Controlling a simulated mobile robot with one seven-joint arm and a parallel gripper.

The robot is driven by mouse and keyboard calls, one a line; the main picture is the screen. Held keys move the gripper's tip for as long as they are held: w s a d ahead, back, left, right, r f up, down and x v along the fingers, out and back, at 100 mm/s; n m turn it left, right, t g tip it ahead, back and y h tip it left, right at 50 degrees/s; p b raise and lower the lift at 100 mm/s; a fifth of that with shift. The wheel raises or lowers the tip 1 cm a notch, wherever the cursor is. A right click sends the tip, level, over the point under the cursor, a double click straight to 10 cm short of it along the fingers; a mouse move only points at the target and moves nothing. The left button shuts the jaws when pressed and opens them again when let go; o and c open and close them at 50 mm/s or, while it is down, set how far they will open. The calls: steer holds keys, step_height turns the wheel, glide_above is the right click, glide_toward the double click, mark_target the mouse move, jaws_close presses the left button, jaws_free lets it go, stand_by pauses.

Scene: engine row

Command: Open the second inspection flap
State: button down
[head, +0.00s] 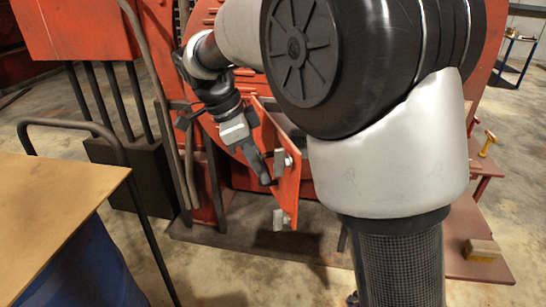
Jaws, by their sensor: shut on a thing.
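A red inspection flap (289,190) stands out from the red engine body in the middle of the head view, swung open and seen at a slant. Two grey blocks, an upper (280,162) and a lower (280,219), sit along its near edge. My gripper (270,181) is shut on the flap near the upper block. The exact grip point is dark and small. My arm hides part of the engine behind and to the right, and I cannot tell from this view which flap in the row this is.
A tan-topped table (55,205) stands at the left, with a dark bent rail (130,170) beside it. Dark pipes run down the engine. A low red step (475,235) at the right holds a yellow-tan brush or block (482,249). A yellow-handled thing (489,140) stands farther back.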

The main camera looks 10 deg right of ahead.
steer(key=w+a+m+g+p, duration=0.1)
steer(key=w+a+m+p, duration=0.2)
steer(key=a+p, duration=0.5)
steer(key=shift+w+a+m, duration=0.3)
steer(key=shift+w+a, duration=0.45)
steer(key=shift+a, duration=1.7)
steer(key=shift+r, duration=0.1)
steer(key=c, duration=1.8)
jaws_free()
steer(key=shift+d, duration=0.1)
steer(key=p+v, duration=0.1)
steer(key=v, duration=1.1)
steer(key=shift+w+d+p, duration=0.1)
steer(key=shift+w+p, duration=0.15)
steer(key=shift+p, duration=0.15)
